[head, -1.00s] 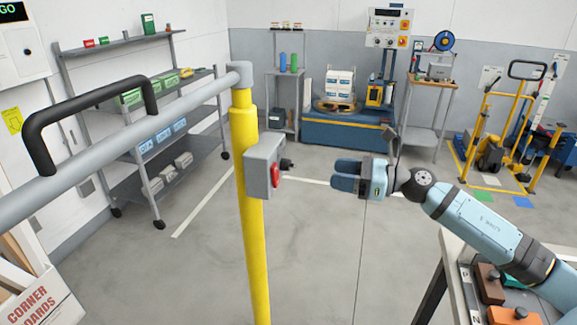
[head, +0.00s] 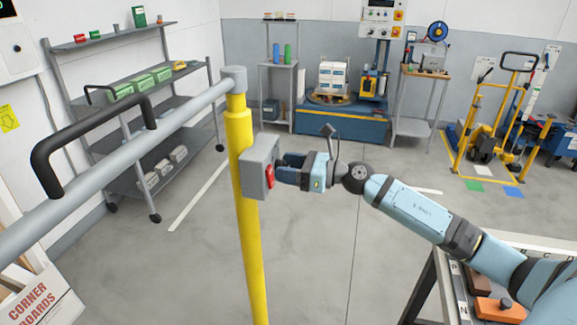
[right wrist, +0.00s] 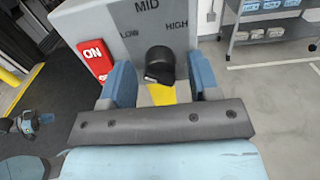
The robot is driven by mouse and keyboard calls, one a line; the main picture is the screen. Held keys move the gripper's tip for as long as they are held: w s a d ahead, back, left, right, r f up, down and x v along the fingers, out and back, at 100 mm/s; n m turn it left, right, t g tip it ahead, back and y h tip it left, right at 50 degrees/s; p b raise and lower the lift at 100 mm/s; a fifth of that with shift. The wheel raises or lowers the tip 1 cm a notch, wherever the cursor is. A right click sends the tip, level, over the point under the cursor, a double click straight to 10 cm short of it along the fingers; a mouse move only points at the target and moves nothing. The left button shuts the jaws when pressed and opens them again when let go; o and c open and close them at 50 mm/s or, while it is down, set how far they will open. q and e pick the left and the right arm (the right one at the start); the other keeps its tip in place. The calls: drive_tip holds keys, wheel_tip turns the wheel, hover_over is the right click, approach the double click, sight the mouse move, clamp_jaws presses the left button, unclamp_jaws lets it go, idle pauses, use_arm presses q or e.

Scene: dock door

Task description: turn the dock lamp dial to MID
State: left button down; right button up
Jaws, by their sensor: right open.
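The grey lamp box (head: 258,165) is fixed to the yellow post. In the right wrist view its face (right wrist: 112,22) carries the labels LOW, MID and HIGH above a black dial (right wrist: 160,62). I cannot tell for sure which label the dial points at. My right gripper (head: 284,170) is open in front of the box. In the right wrist view its two blue fingers (right wrist: 161,82) stand on either side of the dial, with gaps showing. In the head view the fingers mostly hide the dial.
A red ON switch (right wrist: 94,58) sits on the box beside the dial. The yellow post (head: 246,230) carries a grey rail (head: 190,113) with a black handle. A bench (head: 462,300) stands at the lower right. The floor around the post is clear.

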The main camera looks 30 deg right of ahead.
drive_tip(key=shift+c, duration=0.4)
drive_tip(key=c, duration=0.8)
drive_tip(key=shift+c, duration=0.2)
drive_tip(key=shift+r+m+p, duration=0.2)
drive_tip(key=shift+m+p, duration=0.55)
drive_tip(key=shift+m, duration=0.05)
drive_tip(key=m+p, duration=0.2)
drive_tip(key=m, duration=0.1)
drive_tip(key=m+p, duration=0.2)
drive_tip(key=m, duration=0.1)
drive_tip(key=shift+m+p, duration=0.35)
drive_tip(key=shift+m, duration=0.05)
drive_tip(key=shift+m+p, duration=0.65)
drive_tip(key=shift+m, duration=0.45)
drive_tip(key=shift+f, duration=0.1)
